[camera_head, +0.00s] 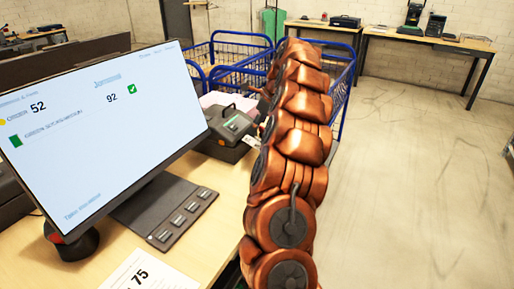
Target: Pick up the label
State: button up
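A dark label printer (228,128) with a small green-lit screen stands on the wooden desk, behind the monitor's right edge. A small white piece that looks like the label (251,141) shows at the printer's right front side, close to my copper-coloured arm. My arm rises through the middle of the picture and hides what is behind it. A dark part at its far left side, just beyond the printer, may belong to my gripper (262,91). Its fingers cannot be made out, nor whether they hold anything.
A large monitor (95,125) stands on the desk (190,241) at left. A dark strip with several buttons (182,215) and a paper sheet marked 75 (146,273) lie before it. Blue wire carts (228,50) stand behind. Tables (425,41) line the back wall. Floor at right is clear.

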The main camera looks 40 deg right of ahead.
aim_at(257, 143)
jog(key=d, duration=0.1)
jog(key=d+m, duration=0.1)
jog(key=d+f, duration=0.1)
jog(key=shift+s+f+h, duration=0.1)
jog(key=shift+s+h, duration=0.2)
jog(key=shift+s, duration=0.1)
jog(key=shift+d+f+m, duration=0.2)
jog(key=shift+f+m, duration=0.05)
jog(key=shift+m, duration=0.05)
jog(key=shift+x, duration=3.75)
jog(key=shift+r, duration=0.1)
jog(key=shift+c, duration=0.3)
jog(key=c, duration=0.7)
